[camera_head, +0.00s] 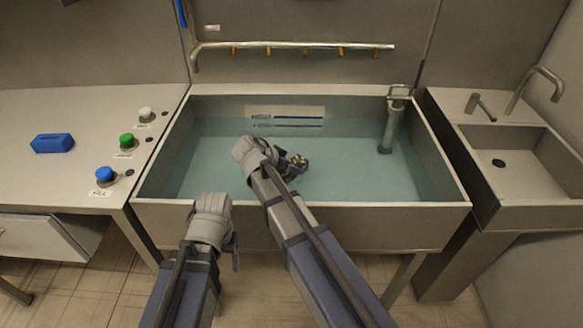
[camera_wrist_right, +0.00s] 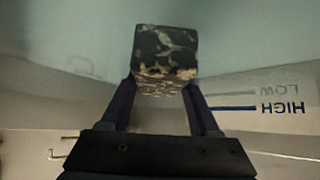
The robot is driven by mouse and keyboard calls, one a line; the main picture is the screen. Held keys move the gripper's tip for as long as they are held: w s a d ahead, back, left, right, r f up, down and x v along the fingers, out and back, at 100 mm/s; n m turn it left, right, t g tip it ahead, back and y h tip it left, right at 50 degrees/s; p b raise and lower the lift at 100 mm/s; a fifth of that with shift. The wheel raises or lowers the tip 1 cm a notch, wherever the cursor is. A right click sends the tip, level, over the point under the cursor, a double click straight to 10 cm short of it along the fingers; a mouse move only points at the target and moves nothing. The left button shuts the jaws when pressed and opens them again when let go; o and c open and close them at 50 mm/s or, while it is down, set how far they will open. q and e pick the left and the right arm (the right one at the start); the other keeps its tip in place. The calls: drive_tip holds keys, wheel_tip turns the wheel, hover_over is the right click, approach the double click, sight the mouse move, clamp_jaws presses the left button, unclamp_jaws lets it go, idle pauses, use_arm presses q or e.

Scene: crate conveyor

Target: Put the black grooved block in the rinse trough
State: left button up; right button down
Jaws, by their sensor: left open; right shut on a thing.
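The rinse trough (camera_head: 400,222) is a wide steel basin holding blue-green water, in the middle of the head view. My right gripper (camera_head: 286,168) is over the trough and shut on the black block (camera_head: 299,161). In the right wrist view, the block (camera_wrist_right: 166,52) is dark with pale tan mottling and sits between the fingertips of my right gripper (camera_wrist_right: 160,88). Its grooves are not clear. I cannot tell whether it touches the water. My left gripper (camera_head: 234,250) is open and empty in front of the trough's front wall.
A pipe (camera_head: 392,125) stands in the trough's right part. A nozzle bar (camera_head: 300,46) runs above the back. Left counter: blue block (camera_head: 52,143) and blue (camera_head: 105,175), green (camera_head: 127,141) and white (camera_head: 145,114) buttons. A sink (camera_head: 510,165) is at right.

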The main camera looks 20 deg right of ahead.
use_arm(q)
drive_tip(key=shift+f+b, duration=0.55)
drive_tip(key=shift+f, duration=0.05)
use_arm(e)
drive_tip(key=shift+f, duration=0.65)
drive_tip(key=shift+c, duration=0.6)
unclamp_jaws()
use_arm(q)
drive_tip(key=shift+r, duration=0.2)
use_arm(e)
drive_tip(key=shift+r, duration=0.2)
